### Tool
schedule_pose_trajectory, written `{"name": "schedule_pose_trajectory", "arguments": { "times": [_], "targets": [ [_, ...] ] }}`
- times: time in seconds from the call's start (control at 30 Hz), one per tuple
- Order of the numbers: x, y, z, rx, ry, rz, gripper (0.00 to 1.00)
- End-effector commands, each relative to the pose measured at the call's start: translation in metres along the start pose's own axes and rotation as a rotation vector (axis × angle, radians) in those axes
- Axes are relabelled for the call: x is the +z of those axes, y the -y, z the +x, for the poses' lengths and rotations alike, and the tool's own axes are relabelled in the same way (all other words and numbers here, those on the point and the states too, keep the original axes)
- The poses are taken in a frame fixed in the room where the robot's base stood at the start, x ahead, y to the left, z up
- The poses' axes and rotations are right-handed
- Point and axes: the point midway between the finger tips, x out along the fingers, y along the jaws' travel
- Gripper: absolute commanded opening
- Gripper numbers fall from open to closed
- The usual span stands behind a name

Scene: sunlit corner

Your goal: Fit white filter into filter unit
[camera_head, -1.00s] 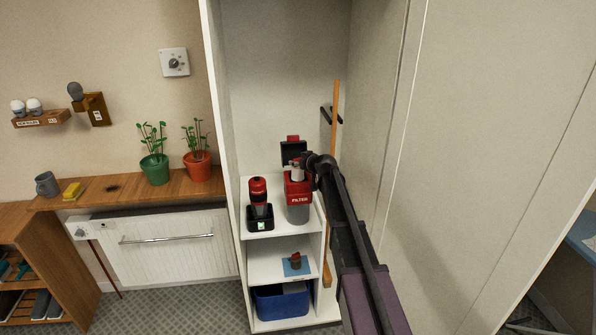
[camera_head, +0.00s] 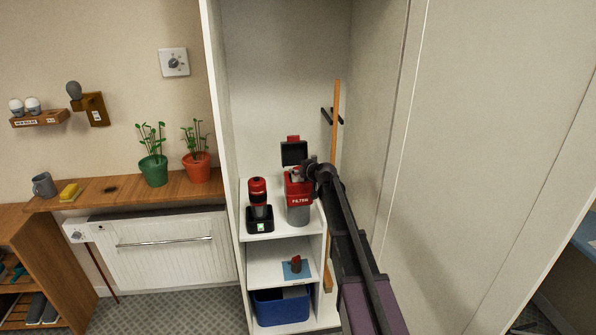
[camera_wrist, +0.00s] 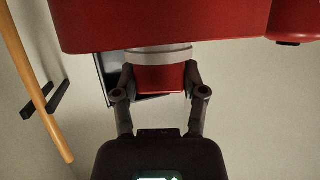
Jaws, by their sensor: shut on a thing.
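The red FILTER unit (camera_head: 299,195), with a grey lower cup, stands on the upper shelf. Its dark lid (camera_head: 294,153) is raised behind it. My gripper (camera_head: 303,172) is at the top opening of the unit, from the right, and is shut on the white filter (camera_head: 295,174). In the wrist view my gripper (camera_wrist: 160,88) has a finger on each side, and the pale band of the white filter (camera_wrist: 160,55) shows against the edge of the red unit (camera_wrist: 160,25). The filter's lower part is hidden by the unit, so its depth cannot be told.
A red and black device (camera_head: 259,207) stands left of the unit on the same shelf. A wooden pole (camera_head: 335,125) stands upright close on the right. Below are a small red item on a blue pad (camera_head: 296,265) and a blue bin (camera_head: 281,308). Cabinet walls bound both sides.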

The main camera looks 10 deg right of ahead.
Motion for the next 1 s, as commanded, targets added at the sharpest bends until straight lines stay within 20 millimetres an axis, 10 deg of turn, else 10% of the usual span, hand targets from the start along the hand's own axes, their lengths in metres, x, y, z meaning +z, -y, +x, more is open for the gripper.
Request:
{"name": "schedule_pose_trajectory", "arguments": {
  "times": [0.1, 0.13, 0.23, 1.0],
  "targets": [
    [0.004, -0.001, 0.001, 0.001, 0.000, 0.000, 0.15],
    [0.003, -0.001, 0.001, 0.001, 0.000, 0.000, 0.64],
    [0.002, -0.001, 0.000, 0.001, 0.000, 0.000, 0.89],
    [-0.004, -0.001, -0.015, 0.002, 0.000, 0.001, 0.89]
  ]
}}
